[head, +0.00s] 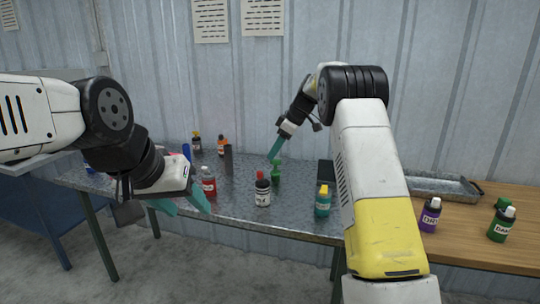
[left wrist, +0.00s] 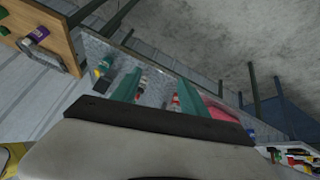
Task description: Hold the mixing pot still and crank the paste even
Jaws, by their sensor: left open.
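I cannot clearly pick out a mixing pot or a crank in either view. A small green object (head: 276,172) stands on the metal table (head: 235,203), just below my right gripper (head: 275,150); it is too small to identify. The right gripper points down, its teal fingers overlapping, so its opening is unclear. My left gripper (head: 184,204) is open and empty at the table's front left edge, near a red bottle (head: 209,187). In the left wrist view its two teal fingers (left wrist: 158,92) are spread apart, with a pinkish-red object (left wrist: 218,108) behind one finger.
A red-capped bottle (head: 262,190) and a teal bottle (head: 322,203) stand near the front. Small bottles (head: 196,143) stand behind. A dark box (head: 325,172) is partly hidden by my right arm. A metal tray (head: 440,187) and purple bottle (head: 430,216) are on the wooden table at right.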

